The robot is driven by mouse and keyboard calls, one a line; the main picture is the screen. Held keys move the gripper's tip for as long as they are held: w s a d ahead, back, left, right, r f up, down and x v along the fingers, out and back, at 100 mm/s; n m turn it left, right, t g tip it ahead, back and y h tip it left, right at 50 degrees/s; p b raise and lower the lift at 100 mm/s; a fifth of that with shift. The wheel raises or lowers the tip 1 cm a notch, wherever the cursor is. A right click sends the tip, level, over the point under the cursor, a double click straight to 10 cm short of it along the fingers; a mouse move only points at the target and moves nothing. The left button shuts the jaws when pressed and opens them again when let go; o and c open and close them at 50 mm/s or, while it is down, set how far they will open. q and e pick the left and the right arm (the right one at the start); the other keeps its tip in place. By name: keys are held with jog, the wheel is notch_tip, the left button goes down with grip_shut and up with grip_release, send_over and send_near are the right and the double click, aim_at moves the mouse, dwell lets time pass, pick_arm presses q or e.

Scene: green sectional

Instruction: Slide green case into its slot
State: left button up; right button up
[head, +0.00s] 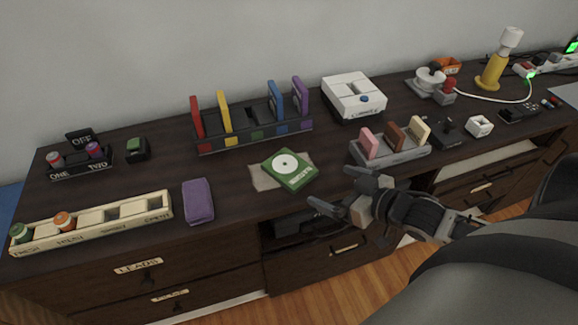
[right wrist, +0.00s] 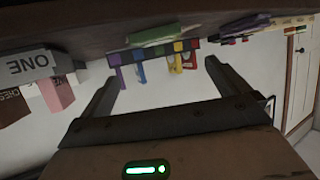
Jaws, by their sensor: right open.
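The green case (head: 290,169) has a white disc and lettering on its face. It lies flat, partly on a tan mat (head: 264,177), near the desk's front edge. The slotted rack (head: 230,143) stands behind it, with red, yellow, blue and purple cases upright. Its middle place, marked by a green label (head: 257,134), holds no case. My right gripper (head: 342,190) is open and empty, to the right of the green case and apart from it. In the right wrist view, the green case (right wrist: 155,36) appears upside down beyond the fingers. My left gripper is out of view.
A grey holder (head: 405,155) with pink, brown and cream blocks stands close behind my right gripper. A white box (head: 354,97) sits behind it. A purple pouch (head: 198,201) and a cream tray (head: 90,222) lie to the left. Bare desk separates the case and rack.

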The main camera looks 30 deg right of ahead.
jog(key=b, duration=0.1)
send_near(290, 168)
jog(key=x, duration=0.3)
jog(key=shift+a+f, duration=0.15)
jog(key=shift+x, duration=2.8)
jog(key=shift+w, duration=0.1)
jog(key=c, duration=0.9)
